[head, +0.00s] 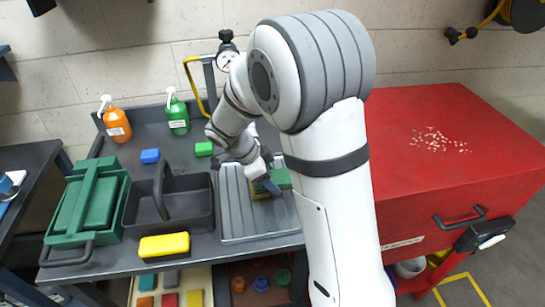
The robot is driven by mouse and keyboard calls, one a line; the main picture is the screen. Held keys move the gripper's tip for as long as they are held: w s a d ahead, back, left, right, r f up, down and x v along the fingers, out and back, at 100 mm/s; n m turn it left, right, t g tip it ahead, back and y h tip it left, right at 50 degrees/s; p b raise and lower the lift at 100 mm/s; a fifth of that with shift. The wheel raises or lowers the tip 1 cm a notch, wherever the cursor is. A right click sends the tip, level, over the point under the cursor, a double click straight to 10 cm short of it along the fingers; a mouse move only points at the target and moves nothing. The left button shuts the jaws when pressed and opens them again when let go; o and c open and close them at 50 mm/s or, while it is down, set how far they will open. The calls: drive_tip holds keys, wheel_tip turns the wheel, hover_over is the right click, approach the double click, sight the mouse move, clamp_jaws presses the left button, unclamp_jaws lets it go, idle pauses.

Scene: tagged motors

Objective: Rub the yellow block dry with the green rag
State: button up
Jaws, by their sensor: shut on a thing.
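My gripper (265,181) is over the ridged grey drain board (235,222), shut on a green piece (281,178) that looks like the green rag. A thin strip of yellow (260,195) shows under the green piece, probably the yellow block on the board. The gripper and my arm hide most of both. Whether the rag is pressed on the yellow or just above it is hard to tell. A larger yellow piece (164,245) lies at the bench's front edge, left of the board. A small green piece (204,149) lies behind the board.
A dark caddy (190,215) and a green toolbox (90,202) stand left of the board. A blue piece (150,156), an orange bottle (117,123) and a green bottle (177,116) are behind. A red cabinet (440,125) stands right. My arm covers the bench's right side.

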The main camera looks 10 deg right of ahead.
drive_tip(key=shift+w+d+r+p, duration=0.15)
drive_tip(key=shift+r+p, duration=0.25)
drive_tip(key=shift+r, duration=0.75)
drive_tip(key=shift+r+p, duration=1)
drive_tip(key=shift+r, duration=1.95)
